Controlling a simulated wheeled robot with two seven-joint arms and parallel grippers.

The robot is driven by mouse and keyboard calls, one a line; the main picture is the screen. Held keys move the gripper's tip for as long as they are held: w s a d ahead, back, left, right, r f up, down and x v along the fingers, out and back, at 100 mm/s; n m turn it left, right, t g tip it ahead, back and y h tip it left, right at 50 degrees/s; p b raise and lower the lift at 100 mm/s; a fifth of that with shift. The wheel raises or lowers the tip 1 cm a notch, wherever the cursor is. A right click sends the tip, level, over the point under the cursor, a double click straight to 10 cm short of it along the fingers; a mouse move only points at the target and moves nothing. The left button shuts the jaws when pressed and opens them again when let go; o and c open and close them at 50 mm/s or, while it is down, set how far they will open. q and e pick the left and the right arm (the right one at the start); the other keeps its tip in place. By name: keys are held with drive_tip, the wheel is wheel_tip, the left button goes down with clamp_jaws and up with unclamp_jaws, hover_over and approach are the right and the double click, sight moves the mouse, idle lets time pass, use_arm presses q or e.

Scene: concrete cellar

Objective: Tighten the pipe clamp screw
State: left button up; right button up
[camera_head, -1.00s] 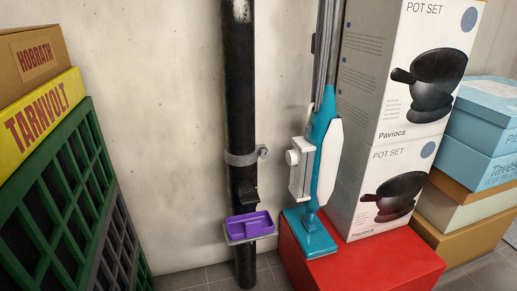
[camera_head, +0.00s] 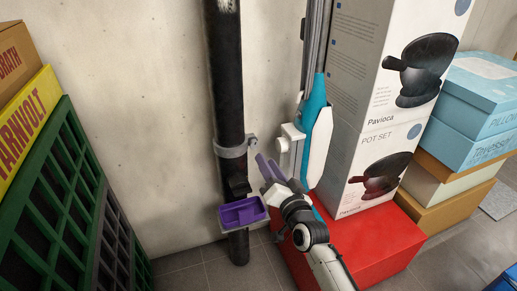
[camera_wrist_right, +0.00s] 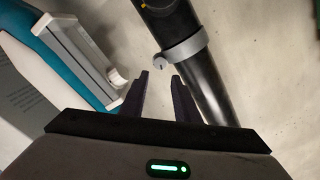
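A grey pipe clamp (camera_head: 231,151) wraps the black vertical pipe (camera_head: 226,80). Its small screw lug (camera_head: 251,142) sticks out on the right side. In the right wrist view the clamp (camera_wrist_right: 186,49) crosses the pipe, and the round screw head (camera_wrist_right: 159,60) faces me. My right gripper (camera_head: 268,161) is just right of the clamp and slightly below the screw. In the wrist view its two dark fingers (camera_wrist_right: 160,77) are apart with nothing between them. The screw head is just beyond the fingertips, with no contact visible. My left gripper is in neither view.
A purple tray (camera_head: 242,213) is mounted on the pipe below the clamp. A blue and white upright cleaner (camera_head: 319,140) stands close right on a red box (camera_head: 385,240), beside stacked pot-set boxes (camera_head: 365,150). Green crates (camera_head: 45,200) stand left. The wall left of the pipe is clear.

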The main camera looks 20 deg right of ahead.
sight(255, 145)
drive_tip(key=w+b, duration=0.2)
drive_tip(key=w, duration=0.5)
drive_tip(key=shift+w+a, duration=0.15)
drive_tip(key=shift+w, duration=0.2)
clamp_jaws()
